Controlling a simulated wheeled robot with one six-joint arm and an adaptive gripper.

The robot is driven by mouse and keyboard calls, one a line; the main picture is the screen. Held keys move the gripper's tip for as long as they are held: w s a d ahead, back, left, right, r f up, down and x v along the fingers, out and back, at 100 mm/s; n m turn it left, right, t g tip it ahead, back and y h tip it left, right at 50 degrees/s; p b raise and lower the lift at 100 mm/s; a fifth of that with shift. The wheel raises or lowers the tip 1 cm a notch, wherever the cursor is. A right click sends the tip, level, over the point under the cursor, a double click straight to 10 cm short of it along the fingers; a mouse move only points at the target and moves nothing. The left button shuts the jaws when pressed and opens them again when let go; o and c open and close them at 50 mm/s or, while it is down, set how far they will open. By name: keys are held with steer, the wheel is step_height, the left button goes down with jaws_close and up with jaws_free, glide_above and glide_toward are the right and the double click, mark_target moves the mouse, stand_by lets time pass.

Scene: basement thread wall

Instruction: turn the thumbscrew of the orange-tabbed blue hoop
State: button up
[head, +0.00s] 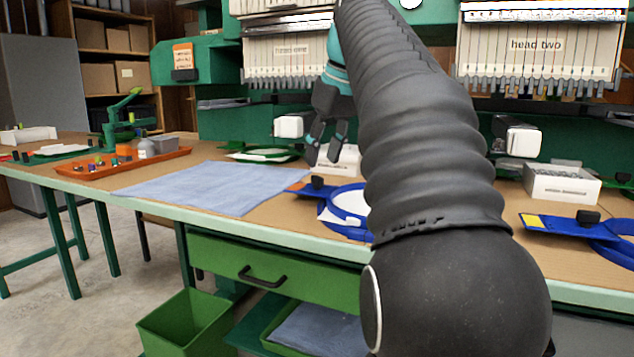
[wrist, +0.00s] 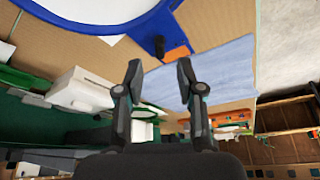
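The blue hoop (head: 340,222) with white fabric lies on the bench; my arm hides its right part in the head view. Its orange tab (head: 297,186) and black thumbscrew (head: 317,182) are at its left end. My gripper (head: 325,150) is above and behind the thumbscrew in the head view, fingers pointing down. In the wrist view the hoop (wrist: 150,22) is at the top, with the thumbscrew (wrist: 158,46) beside the orange tab (wrist: 178,53). The fingertips (wrist: 159,70) are apart and empty, with the thumbscrew in line with the gap between them, not touched.
A second blue hoop (head: 612,240) with a yellow tab lies at the right. A blue-grey cloth (head: 205,187) covers the bench left of the hoop. A white box (head: 345,160) stands behind the gripper. Machine heads (head: 540,50) hang above the bench.

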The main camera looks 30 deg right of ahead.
mark_target(316, 176)
steer(key=shift+b+x, duration=0.6)
steer(key=shift+x, duration=1.55)
jaws_close()
steer(key=shift+a, duration=0.15)
